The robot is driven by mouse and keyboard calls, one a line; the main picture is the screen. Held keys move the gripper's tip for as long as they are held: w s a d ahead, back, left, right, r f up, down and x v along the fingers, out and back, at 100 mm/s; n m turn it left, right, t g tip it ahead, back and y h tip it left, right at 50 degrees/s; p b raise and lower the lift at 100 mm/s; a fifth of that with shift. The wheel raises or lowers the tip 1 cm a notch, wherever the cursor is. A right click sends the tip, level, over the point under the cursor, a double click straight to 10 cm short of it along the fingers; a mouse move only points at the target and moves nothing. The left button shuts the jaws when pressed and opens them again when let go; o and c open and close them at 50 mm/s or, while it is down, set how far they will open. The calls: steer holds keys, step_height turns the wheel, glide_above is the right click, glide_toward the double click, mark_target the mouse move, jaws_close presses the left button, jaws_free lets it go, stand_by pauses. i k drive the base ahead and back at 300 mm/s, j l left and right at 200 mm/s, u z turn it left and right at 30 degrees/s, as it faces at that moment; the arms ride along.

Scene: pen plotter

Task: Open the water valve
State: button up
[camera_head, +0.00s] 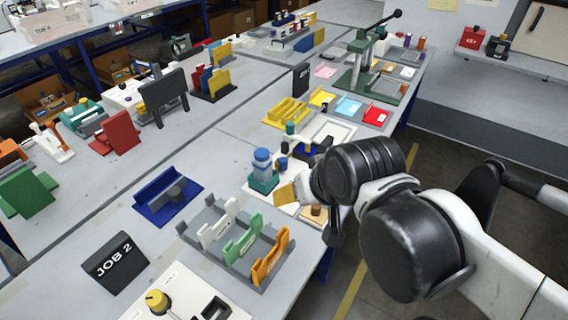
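My gripper (327,194) is at the right of the bench, above the right side of a white board. Its dark fingers are partly hidden by my own wrist, and its opening does not show clearly. No part is plainly readable as the water valve. A blue bottle-like part on a teal base (263,172) stands on the board, just left of my gripper. A tan block (286,194) sits between that part and my gripper. A small brown round piece (318,211) is below the gripper, partly covered. My arm hides the board's right part.
A grey rack with white, green and orange plates (241,239) stands in front. A blue tray (168,199) lies at left, near a black JOB 2 sign (114,262). A green press (362,70) with a lever stands behind. The bench edge runs along the right, above open floor.

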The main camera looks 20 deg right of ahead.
mark_target(283, 161)
steer(key=i+l, duration=0.1)
steer(key=l, duration=0.2)
steer(key=i+l, duration=0.15)
steer(key=l, duration=0.2)
steer(key=i+l, duration=0.1)
steer(key=l, duration=0.2)
steer(key=i+l, duration=0.1)
steer(key=l, duration=0.2)
steer(key=i+u, duration=0.05)
